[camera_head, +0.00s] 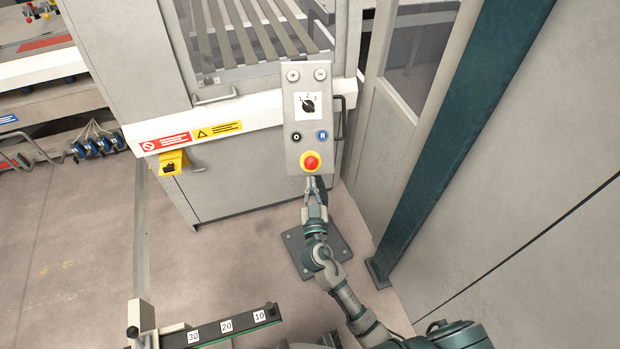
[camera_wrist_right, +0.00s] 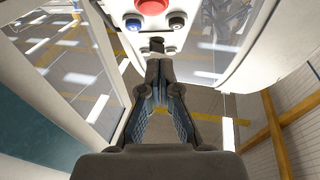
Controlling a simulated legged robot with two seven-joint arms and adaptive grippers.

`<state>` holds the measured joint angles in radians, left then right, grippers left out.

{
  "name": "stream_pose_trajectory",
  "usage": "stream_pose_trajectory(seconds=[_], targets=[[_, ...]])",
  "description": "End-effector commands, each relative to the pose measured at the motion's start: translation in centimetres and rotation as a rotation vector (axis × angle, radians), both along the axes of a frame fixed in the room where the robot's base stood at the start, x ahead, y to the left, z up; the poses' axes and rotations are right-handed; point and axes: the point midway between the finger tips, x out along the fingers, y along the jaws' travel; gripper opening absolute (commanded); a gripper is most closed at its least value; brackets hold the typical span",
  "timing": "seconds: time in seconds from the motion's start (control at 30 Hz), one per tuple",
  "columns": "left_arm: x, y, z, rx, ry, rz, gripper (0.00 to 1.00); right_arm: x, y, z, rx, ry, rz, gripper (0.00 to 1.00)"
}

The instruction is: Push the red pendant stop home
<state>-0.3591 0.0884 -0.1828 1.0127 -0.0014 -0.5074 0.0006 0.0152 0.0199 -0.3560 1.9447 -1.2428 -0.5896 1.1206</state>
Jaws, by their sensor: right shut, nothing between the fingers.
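The red pendant stop (camera_head: 311,162) is a red mushroom button on a yellow collar, low on the grey pendant panel (camera_head: 291,107). In the right wrist view the red stop (camera_wrist_right: 152,5) shows at the top edge, partly cut off. My right gripper (camera_head: 313,181) is shut and empty. Its fingertips are just below the stop, close to the panel's bottom edge; I cannot tell whether they touch the panel. In the right wrist view the gripper (camera_wrist_right: 158,62) points up toward the panel, below the red stop. My left gripper is not in view.
The panel also carries a black button (camera_head: 296,137), a blue button (camera_head: 322,135) and a rotary selector (camera_head: 308,105). A teal post (camera_head: 450,140) and grey wall stand to the right. A yellow box (camera_head: 172,162) hangs at left. A numbered rail (camera_head: 226,326) lies in front.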

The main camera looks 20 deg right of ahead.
Motion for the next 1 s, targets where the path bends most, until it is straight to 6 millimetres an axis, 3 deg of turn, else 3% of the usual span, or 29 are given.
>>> stream_pose_trajectory(seconds=[0.2, 0.33, 1.0], targets=[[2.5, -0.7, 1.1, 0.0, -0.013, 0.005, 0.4, -4.0, 0.4, -0.8, 0.004, 0.001, 0.0, 0.0], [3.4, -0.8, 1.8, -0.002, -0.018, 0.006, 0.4, -5.5, 0.9, -0.9, 0.001, 0.0, -0.001, 0.0], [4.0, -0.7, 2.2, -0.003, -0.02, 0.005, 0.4, -6.0, 1.1, -0.7, 0.0, -0.002, -0.001, 0.0]])
